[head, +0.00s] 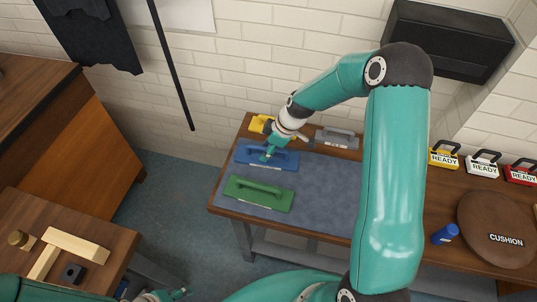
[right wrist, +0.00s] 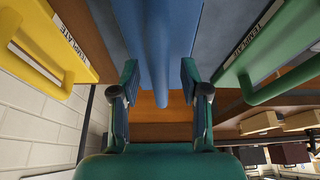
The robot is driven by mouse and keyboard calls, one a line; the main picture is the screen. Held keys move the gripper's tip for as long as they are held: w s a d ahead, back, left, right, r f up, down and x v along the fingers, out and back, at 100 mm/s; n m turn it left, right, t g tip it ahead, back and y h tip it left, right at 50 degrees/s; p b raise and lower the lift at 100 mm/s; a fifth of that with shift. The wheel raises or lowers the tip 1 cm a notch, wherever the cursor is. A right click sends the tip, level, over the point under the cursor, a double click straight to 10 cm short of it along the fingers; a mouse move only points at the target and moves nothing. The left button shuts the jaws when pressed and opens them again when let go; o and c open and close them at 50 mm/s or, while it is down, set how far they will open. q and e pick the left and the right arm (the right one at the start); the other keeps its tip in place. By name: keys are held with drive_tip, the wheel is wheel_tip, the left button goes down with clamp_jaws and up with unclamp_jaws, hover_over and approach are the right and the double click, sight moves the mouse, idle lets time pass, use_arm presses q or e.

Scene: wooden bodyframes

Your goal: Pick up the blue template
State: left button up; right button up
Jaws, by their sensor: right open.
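The blue template (head: 285,161) lies on the grey mat (head: 318,190) on the table, with a raised handle along its top. My right gripper (head: 268,154) is over its middle, at the handle. In the right wrist view my right gripper (right wrist: 160,78) is open, with one finger on each side of the blue handle (right wrist: 163,35). I cannot tell whether the fingers touch it. My left gripper (head: 172,295) shows only partly at the bottom edge of the head view, away from the template, and its jaws are too small to read.
A green template (head: 258,194) lies in front of the blue one, a yellow template (head: 257,124) behind it and a grey template (head: 337,138) behind right. A blue bottle (head: 445,234), a brown cushion (head: 497,228) and READY signs (head: 482,165) stand farther right. Wooden beams (head: 75,246) lie at left.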

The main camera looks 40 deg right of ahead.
drive_tip(key=shift+f+b, duration=0.25)
drive_tip(key=shift+b, duration=0.4)
idle(0.4)
clamp_jaws()
idle(0.4)
drive_tip(key=shift+w+r, duration=0.1)
